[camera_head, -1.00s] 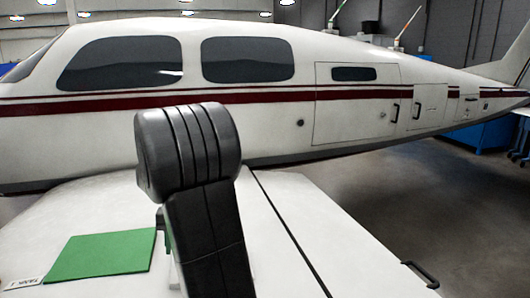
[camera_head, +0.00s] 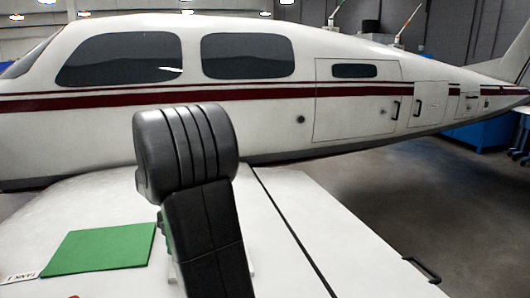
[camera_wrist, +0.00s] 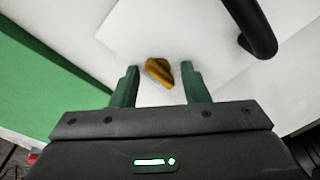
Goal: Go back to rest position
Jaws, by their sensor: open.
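My gripper (camera_wrist: 160,68) is open in the wrist view, its two dark green fingers spread apart. A small orange-yellow piece (camera_wrist: 159,72) shows in the gap between the fingertips, over a white surface. I cannot tell its height relative to the fingers, and neither finger visibly touches it. In the head view my black arm stands in the foreground over the white wing, and I cannot make out the gripper jaws there.
A green mat (camera_head: 100,248) lies on the white wing (camera_head: 290,215), left of my arm, beside a "TANK 1" label (camera_head: 20,276). The white airplane fuselage (camera_head: 240,125) stands behind. A black handle (camera_head: 421,270) is at the wing's right edge. Grey floor at right is open.

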